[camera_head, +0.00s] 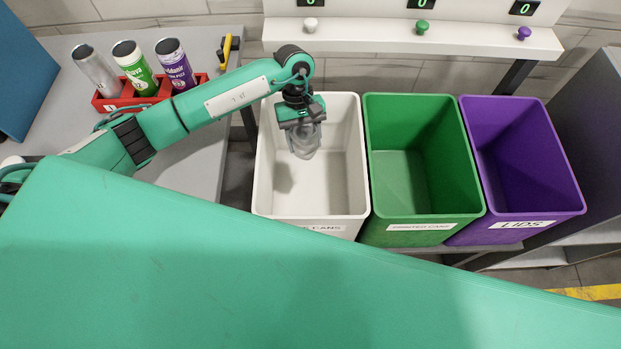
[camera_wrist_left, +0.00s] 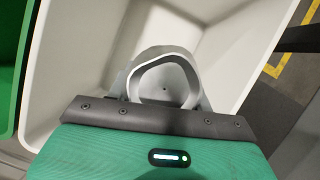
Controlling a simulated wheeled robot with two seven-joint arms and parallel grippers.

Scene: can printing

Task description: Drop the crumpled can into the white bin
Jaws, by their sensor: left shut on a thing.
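The crumpled can (camera_head: 304,142) is grey and dented, and hangs below my left gripper (camera_head: 302,122), which is shut on it. In the head view the can is over the opening of the white bin (camera_head: 342,160), above its floor. In the left wrist view the can's open, bent rim (camera_wrist_left: 163,82) shows between the fingers of the left gripper (camera_wrist_left: 165,100), with the white bin's wall (camera_wrist_left: 225,60) around it. My right gripper is not in view.
A green bin (camera_head: 415,200) and a purple bin (camera_head: 520,160) stand right of the white bin. A grey table (camera_head: 190,140) at left holds a red rack (camera_head: 135,98) with several upright cans. A shelf (camera_head: 400,38) with three coloured knobs runs behind the bins.

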